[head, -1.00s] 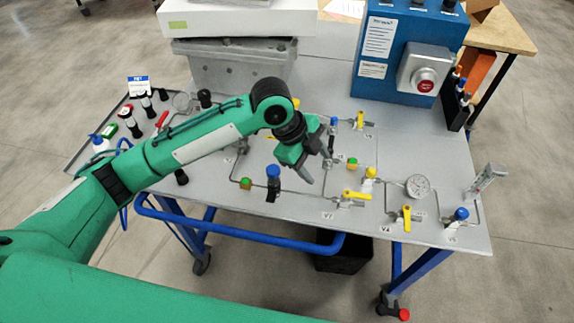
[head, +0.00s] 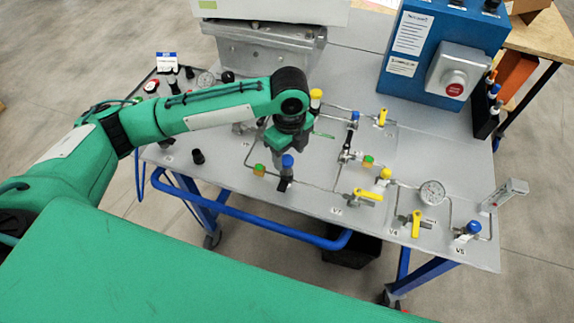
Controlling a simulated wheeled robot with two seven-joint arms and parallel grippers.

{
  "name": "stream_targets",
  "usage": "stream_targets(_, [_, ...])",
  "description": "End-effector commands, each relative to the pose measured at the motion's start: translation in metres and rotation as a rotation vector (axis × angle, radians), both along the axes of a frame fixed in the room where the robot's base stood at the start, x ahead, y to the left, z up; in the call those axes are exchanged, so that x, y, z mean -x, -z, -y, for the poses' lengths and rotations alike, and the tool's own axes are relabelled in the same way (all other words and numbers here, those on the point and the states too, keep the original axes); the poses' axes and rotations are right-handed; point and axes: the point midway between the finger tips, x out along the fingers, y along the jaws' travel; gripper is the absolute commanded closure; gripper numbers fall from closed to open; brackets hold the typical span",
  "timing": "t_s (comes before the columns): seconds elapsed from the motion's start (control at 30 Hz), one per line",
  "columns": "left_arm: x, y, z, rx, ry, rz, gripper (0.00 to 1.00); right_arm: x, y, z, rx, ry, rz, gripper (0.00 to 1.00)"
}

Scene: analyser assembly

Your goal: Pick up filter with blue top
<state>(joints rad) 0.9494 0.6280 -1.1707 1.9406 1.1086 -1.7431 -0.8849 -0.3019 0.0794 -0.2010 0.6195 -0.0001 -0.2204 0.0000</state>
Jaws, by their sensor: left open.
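A filter with a blue top (head: 287,162) and a dark lower body stands upright on the grey table (head: 300,208), just left of its middle. My left gripper (head: 287,150) points down right at its blue top, with the jaws open. The fingers appear beside or just above the top; I cannot tell whether they touch it. Part of the filter's upper body is hard to make out behind the fingers. My right gripper is not in view.
Pipes with yellow valves (head: 367,195) and a round gauge (head: 432,193) lie right of the filter. Other blue-topped parts stand at the front right (head: 473,228) and back (head: 354,117). A blue control box (head: 425,50) stands at the back right.

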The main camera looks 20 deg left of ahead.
Motion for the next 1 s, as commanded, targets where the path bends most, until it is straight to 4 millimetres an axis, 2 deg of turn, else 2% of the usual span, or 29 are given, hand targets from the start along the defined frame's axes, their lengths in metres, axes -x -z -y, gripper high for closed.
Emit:
stream_targets(0.4, [0.004, 0.05, -0.004, -0.001, 0.0, -0.003, 0.43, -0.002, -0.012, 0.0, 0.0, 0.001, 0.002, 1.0])
stream_targets(0.67, [0.004, 0.053, -0.004, 0.0, 0.0, 0.0, 0.43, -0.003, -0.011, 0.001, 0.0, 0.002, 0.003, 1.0])
stream_targets(0.97, [0.004, 0.053, -0.004, 0.0, 0.0, 0.0, 1.0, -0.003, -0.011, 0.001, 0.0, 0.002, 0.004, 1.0])
stream_targets(1.0, [0.004, 0.053, -0.004, 0.0, 0.0, 0.0, 1.0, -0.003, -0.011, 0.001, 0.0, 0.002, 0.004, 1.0])
